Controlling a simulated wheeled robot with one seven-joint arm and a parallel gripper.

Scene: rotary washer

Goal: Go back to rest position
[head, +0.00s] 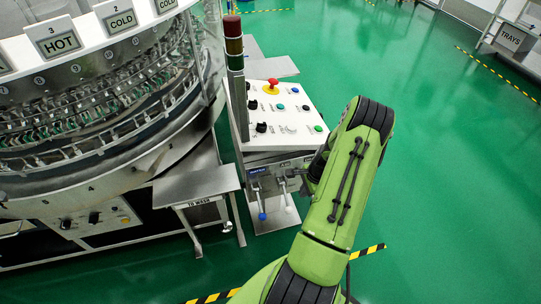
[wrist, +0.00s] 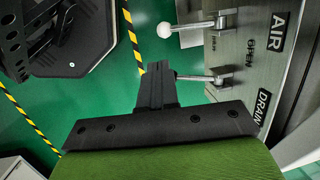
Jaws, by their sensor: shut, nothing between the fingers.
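My gripper (wrist: 157,70) is in the wrist view, its dark fingers together and empty. In that view its tips are beside the free end of the lever (wrist: 205,77) by the DRAIN label; whether they touch is unclear. A second lever with a white ball knob (wrist: 166,30) sticks out by the AIR label. In the head view my green arm reaches toward the front of the control cabinet (head: 284,124), and the gripper's fingertips cannot be made out. A lever with a blue tip (head: 262,214) hangs on the cabinet's front.
The rotary washer (head: 75,165) fills the left of the head view. A small steel table (head: 196,184) marked TO WASH stands between it and the cabinet. A signal tower (head: 234,60) rises beside the red button (head: 272,85). Green floor (head: 440,190) is clear to the right.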

